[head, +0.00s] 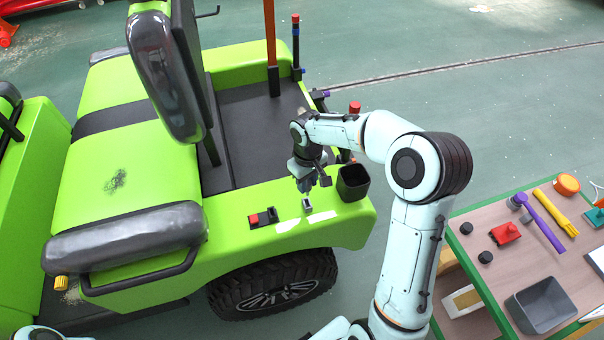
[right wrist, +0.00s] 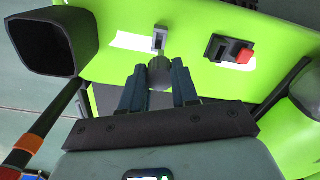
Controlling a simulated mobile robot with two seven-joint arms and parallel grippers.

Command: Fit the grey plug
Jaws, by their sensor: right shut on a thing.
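My right gripper (head: 306,183) is over the green side panel of the cart. In the right wrist view it is shut on the grey plug (right wrist: 160,71), a round grey piece between the two blue-grey fingertips. Just beyond the plug in that view is a small light-grey socket with a dark slot (right wrist: 159,38), set in the green panel; it also shows in the head view (head: 306,203). The plug appears apart from the socket, but the exact gap cannot be told. In the head view the fingers hide most of the plug. My left gripper is out of view.
A black bin (head: 353,183) stands on the panel right of the gripper. A black switch plate with a red button (head: 262,218) lies left of the socket. A parts table (head: 484,213) with tools and a grey bin (head: 541,305) is at the right.

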